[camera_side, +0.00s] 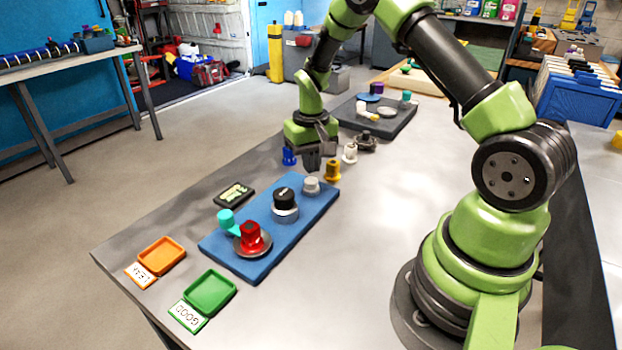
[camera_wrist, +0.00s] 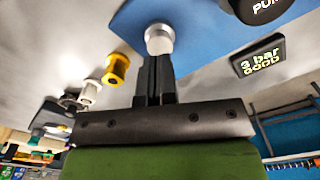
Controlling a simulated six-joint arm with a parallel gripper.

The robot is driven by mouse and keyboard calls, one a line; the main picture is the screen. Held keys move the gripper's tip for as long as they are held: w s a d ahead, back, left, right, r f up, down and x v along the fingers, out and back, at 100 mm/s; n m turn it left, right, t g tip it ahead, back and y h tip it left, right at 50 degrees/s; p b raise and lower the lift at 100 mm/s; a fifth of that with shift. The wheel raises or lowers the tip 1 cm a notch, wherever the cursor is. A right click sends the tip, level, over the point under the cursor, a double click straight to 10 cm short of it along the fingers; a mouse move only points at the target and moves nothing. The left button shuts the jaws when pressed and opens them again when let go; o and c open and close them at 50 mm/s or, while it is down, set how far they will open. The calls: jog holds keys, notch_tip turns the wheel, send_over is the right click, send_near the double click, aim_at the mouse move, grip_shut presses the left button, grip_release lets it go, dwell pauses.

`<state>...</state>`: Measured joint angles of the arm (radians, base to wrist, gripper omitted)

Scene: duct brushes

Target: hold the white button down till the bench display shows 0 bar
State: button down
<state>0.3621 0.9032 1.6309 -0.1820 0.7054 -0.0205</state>
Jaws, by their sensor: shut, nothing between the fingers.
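The white button (camera_side: 311,185) stands at the far end of the blue board (camera_side: 225,247). It also shows in the wrist view (camera_wrist: 159,36), upright with a pale cap on a grey collar. My gripper (camera_side: 313,165) is shut and empty, pointing down just above the button in the side view. In the wrist view my fingertips (camera_wrist: 158,60) overlap the button's near edge; I cannot tell whether they touch it. The bench display (camera_side: 234,194) is a small black panel left of the board. In the wrist view the display (camera_wrist: 258,58) reads "3 bar GOOD".
A black knob (camera_side: 285,196) and a red fitting (camera_side: 251,237) on a grey disc stand on the board. Yellow (camera_side: 332,170), blue (camera_side: 289,156) and white (camera_side: 350,152) fittings stand near my gripper. Orange (camera_side: 162,255) and green (camera_side: 209,291) trays lie at the front.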

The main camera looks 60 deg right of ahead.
aim_at(312, 180)
jog(key=shift+f, duration=0.35)
jog(key=shift+f, duration=1.2)
dwell(1.9)
jog(key=shift+r, duration=3.55)
jog(key=s+a+r+t, duration=0.2)
jog(key=a+r, duration=0.2)
jog(key=r, duration=0.5)
jog(key=s+a+r+n+t+y, duration=0.1)
jog(key=s+a+r+t, duration=0.1)
jog(key=s+a+r, duration=0.3)
jog(key=s+a+r+n+t+y, duration=0.1)
jog(key=s+a+r+t, duration=0.2)
jog(key=s+a+r, duration=0.3)
jog(key=s, duration=0.5)
jog(key=shift+s+a, duration=0.15)
jog(key=shift+s, duration=0.2)
